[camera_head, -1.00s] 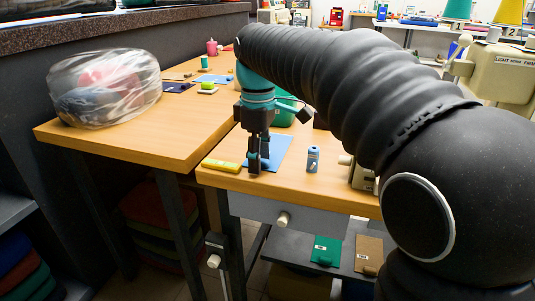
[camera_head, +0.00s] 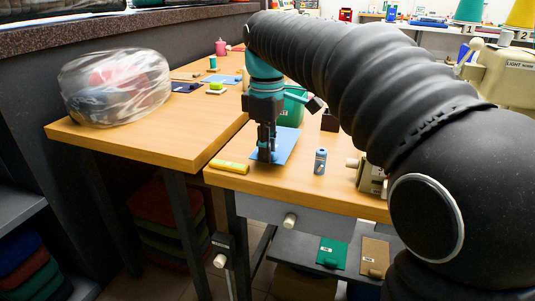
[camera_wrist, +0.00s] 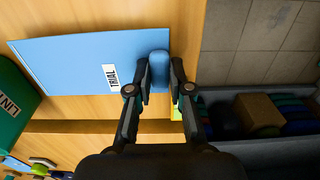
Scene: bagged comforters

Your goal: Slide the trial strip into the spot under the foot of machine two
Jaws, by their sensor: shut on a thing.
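The trial strip (camera_head: 287,146) is a flat light-blue sheet on or just above the wooden table. In the wrist view the strip (camera_wrist: 75,65) carries a white TRIAL label and has a rounded blue grip (camera_wrist: 160,70) at one end. My gripper (camera_head: 267,158) points down at the strip's near end. In the wrist view my gripper (camera_wrist: 160,82) is shut on that grip, one finger on each side. A cream machine (camera_head: 505,75) stands at the right, partly behind my arm. I cannot tell which machine is two, and no foot is clearly visible.
A yellow block (camera_head: 229,167) and a blue-white bottle (camera_head: 320,161) sit near the table's front edge. A green bin (camera_head: 292,108) stands behind the strip. A bagged comforter (camera_head: 115,88) lies on the left table. Bare wood (camera_head: 290,185) shows in front.

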